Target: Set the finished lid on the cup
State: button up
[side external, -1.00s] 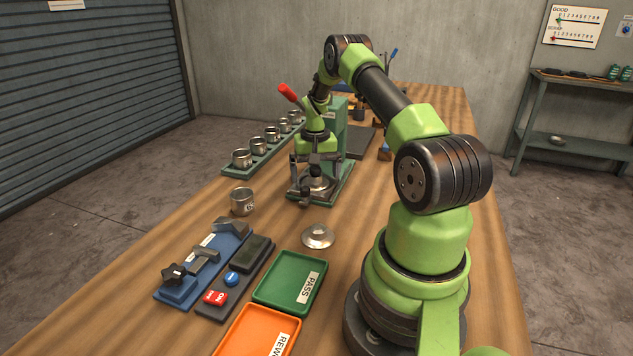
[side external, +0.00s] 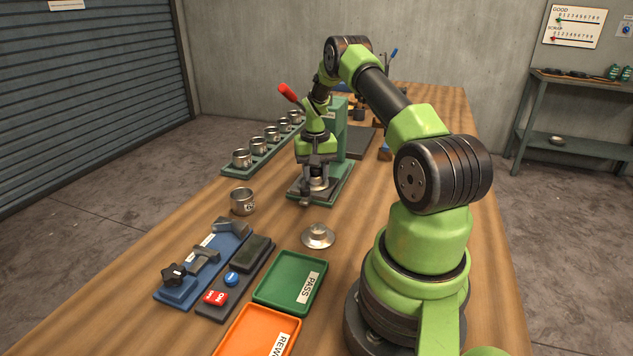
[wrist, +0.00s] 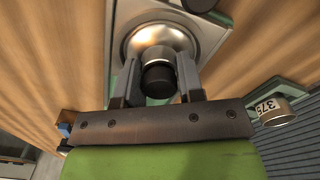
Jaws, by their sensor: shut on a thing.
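A silver, flared, lid-like piece (wrist: 152,40) sits at the green machine's base, under my gripper (side external: 318,170). In the side view the piece is mostly hidden by the fingers. A lone metal cup (side external: 243,201) with a number label stands upright on the table, left of and nearer than the machine. Another silver brimmed piece (side external: 318,236) lies on the table in front of the machine, apart from my gripper.
The green machine (side external: 335,130) with a red-handled lever rises beside my gripper. Several cups stand in a green rack (side external: 228,169) at the left. A blue clamp fixture (side external: 178,290), a green PASS tray (side external: 268,292) and an orange tray (side external: 238,335) occupy the front.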

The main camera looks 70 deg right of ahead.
dwell(0.3)
jog(key=shift+r, duration=2.5)
jog(key=w+a+r+m, duration=0.1)
jog(key=a+r+m, duration=0.1)
jog(key=a+m, duration=0.8)
jog(key=a, duration=0.4)
jog(key=shift+a+r, duration=0.15)
jog(key=shift+r, duration=0.05)
jog(key=w+d+r+n, duration=0.1)
jog(key=w+r+n, duration=0.3)
jog(key=w+n, duration=1)
notch_tip(320, 180, down, 6)
jog(key=s+n, duration=0.1)
jog(key=n, duration=0.1)
jog(key=shift+s+d+f, duration=0.15)
jog(key=shift+s+f, duration=0.05)
jog(key=shift+s, duration=0.1)
